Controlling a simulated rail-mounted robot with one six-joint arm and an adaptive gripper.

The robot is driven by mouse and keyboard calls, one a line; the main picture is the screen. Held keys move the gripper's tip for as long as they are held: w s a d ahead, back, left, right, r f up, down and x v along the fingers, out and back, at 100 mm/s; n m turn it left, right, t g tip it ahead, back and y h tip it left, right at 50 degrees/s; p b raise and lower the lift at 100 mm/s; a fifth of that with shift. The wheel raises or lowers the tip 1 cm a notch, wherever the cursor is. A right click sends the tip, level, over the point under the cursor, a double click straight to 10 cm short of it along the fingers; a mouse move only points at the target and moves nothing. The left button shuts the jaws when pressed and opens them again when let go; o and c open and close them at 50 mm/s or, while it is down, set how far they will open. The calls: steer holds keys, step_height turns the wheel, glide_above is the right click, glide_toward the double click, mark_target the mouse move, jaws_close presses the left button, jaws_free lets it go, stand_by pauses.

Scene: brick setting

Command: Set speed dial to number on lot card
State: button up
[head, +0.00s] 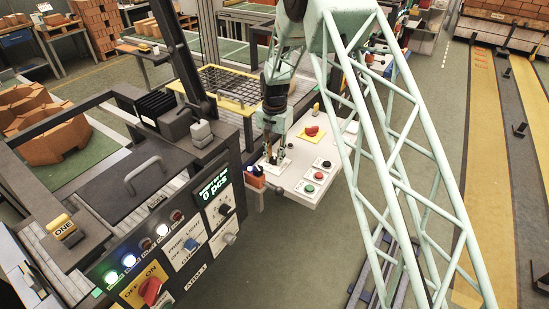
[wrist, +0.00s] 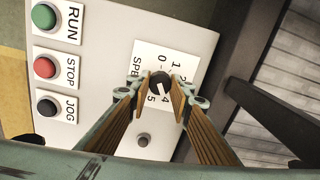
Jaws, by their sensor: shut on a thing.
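The speed dial (wrist: 158,80) is a black knob on a white plate (wrist: 149,60) with numbers around it and a partly covered label beginning "SPE". The 0, 1, 2, 4 and 5 can be made out; the rest is behind a finger. A pale mark on the knob seems to point toward the 4 side, but the exact setting is unclear. My gripper (wrist: 158,92) has its fingers on both sides of the knob, shut on it. In the head view my gripper (head: 271,158) reaches down to the white panel and hides the dial. A yellow card (head: 62,227) reading "ONE" stands at the left.
Beside the dial are RUN (wrist: 44,16), STOP (wrist: 45,67) and JOG (wrist: 47,106) buttons. A red mushroom button (head: 312,131) sits on yellow farther back. A dark control panel (head: 180,262) with switches and a "0 pcs" display stands in front, left of the white panel.

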mark_target(275, 158)
stand_by(0.3)
steer(key=o, duration=0.8)
steer(key=shift+o, duration=0.2)
steer(key=shift+r, duration=0.15)
step_height(275, 158, up, 12)
stand_by(0.4)
stand_by(0.4)
